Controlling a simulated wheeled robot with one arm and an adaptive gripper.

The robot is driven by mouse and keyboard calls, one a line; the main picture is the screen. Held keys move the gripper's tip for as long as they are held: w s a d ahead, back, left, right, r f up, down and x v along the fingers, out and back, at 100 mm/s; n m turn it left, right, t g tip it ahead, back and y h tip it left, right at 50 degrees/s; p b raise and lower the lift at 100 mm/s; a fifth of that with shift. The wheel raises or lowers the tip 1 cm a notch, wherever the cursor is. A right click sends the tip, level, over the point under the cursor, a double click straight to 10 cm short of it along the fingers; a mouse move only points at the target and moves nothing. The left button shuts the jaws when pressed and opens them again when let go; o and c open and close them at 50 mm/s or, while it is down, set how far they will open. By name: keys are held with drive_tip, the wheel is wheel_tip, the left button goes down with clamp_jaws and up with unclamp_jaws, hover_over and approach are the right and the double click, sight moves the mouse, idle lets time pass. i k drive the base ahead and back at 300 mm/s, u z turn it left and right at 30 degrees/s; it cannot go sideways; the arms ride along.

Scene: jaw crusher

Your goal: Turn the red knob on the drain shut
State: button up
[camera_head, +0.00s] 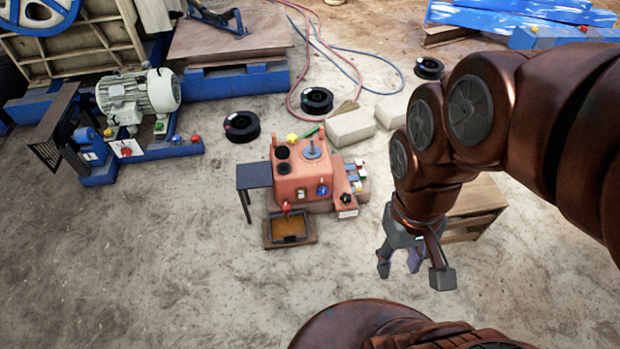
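An orange-red machine box (303,165) stands on the ground near the middle of the view. A small red knob (286,207) is low on its front, at the drain, just above a shallow tray (269,228) with brownish contents. The knob is too small to tell its turn position.
A dark side table (254,175) adjoins the box's left side. Pale blocks (350,127) and black spools (242,126) lie behind it. A wooden crate (475,208) stands behind my gripper. A motor (140,94) is at left. The ground in front is clear.

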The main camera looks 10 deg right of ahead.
sight(285, 207)
drive_tip(key=z, duration=0.2)
drive_tip(key=i, duration=0.95)
drive_tip(key=u, duration=0.8)
